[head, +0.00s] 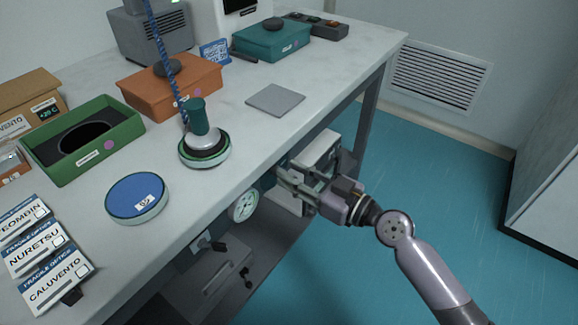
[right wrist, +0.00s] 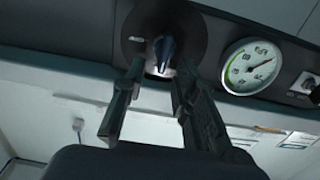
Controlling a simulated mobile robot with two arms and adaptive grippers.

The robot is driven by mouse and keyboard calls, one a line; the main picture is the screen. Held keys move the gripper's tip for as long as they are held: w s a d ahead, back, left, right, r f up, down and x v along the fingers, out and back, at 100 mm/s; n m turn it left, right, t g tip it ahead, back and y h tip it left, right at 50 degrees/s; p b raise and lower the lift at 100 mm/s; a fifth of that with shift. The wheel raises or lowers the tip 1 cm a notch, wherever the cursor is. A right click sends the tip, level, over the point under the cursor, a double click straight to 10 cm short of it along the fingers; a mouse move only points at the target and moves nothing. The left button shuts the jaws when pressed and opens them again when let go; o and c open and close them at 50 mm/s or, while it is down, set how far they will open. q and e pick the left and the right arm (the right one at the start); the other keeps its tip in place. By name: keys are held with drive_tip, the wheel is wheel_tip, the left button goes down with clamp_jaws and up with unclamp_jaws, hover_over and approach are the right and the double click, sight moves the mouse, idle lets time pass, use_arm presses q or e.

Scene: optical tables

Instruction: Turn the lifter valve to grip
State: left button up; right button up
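The lifter valve (right wrist: 164,50) shows in the right wrist view as a dark knob with a bluish lever on a round dark plate, at the top centre. My right gripper (right wrist: 160,72) has its two fingers apart, one on each side of the lever's lower end; whether they touch it I cannot tell. In the head view my right gripper (head: 284,174) is at the table's front side, below the top, and the valve is hidden there. The lifter (head: 204,138), a green handle with a round suction foot, stands on the table under a blue hose. My left gripper is not in view.
A pressure gauge (right wrist: 251,66) sits right of the valve, and also shows in the head view (head: 243,205). The table (head: 235,120) carries a blue-topped disc (head: 137,197), a green box (head: 122,128), an orange box (head: 190,88) and a grey plate (head: 275,100). Floor on the right is clear.

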drive_tip(key=shift+x, duration=0.8)
drive_tip(key=shift+c, duration=0.2)
clamp_jaws()
